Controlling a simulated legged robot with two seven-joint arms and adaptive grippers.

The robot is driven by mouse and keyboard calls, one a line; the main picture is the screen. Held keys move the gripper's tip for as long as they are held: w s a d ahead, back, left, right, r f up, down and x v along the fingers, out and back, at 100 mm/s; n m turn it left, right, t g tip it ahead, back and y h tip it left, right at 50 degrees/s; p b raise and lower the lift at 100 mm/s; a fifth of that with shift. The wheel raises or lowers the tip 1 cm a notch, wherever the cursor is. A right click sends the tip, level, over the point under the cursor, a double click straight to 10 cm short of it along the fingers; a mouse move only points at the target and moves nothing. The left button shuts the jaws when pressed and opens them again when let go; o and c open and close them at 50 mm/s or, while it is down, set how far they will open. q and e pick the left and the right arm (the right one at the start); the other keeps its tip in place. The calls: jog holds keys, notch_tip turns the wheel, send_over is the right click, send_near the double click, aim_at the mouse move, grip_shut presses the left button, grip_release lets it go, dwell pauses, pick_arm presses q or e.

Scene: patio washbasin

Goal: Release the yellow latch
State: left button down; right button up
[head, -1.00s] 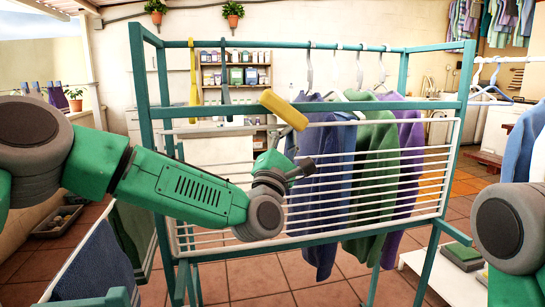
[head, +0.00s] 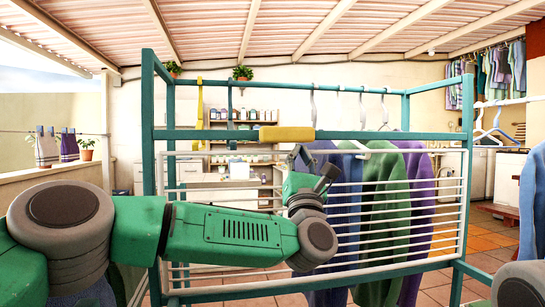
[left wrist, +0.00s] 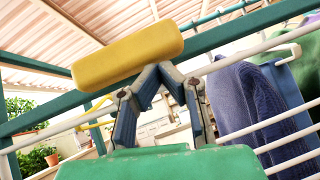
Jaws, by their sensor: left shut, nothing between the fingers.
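The yellow latch (head: 287,134) is a rounded bar on the upper teal rail (head: 215,135) of the drying rack. It lies level along the rail in the head view. In the left wrist view the latch (left wrist: 128,55) is large and close. My left gripper (head: 302,155) is just below the latch, in front of the white slatted panel (head: 225,220). In the left wrist view its fingertips (left wrist: 150,74) meet with nothing between them, right beside the latch's lower edge. I cannot tell whether they touch it. My right gripper is out of view.
Purple, green and blue garments (head: 383,200) hang behind the slats. A yellow strap (head: 199,110) and a dark strap (head: 231,105) hang from the top rail. Shelves (head: 244,125) stand at the back.

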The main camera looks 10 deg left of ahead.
pick_arm(q)
jog(key=s+d+f, duration=0.1)
jog(key=s, duration=0.6)
jog(key=s+d+f, duration=0.1)
jog(key=s+f, duration=0.1)
jog(key=s, duration=0.6)
jog(key=shift+s+d+f, duration=0.25)
jog(key=shift+d+f, duration=0.05)
jog(key=shift+d, duration=0.1)
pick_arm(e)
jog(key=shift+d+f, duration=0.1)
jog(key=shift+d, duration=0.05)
pick_arm(q)
jog(key=shift+d, duration=0.1)
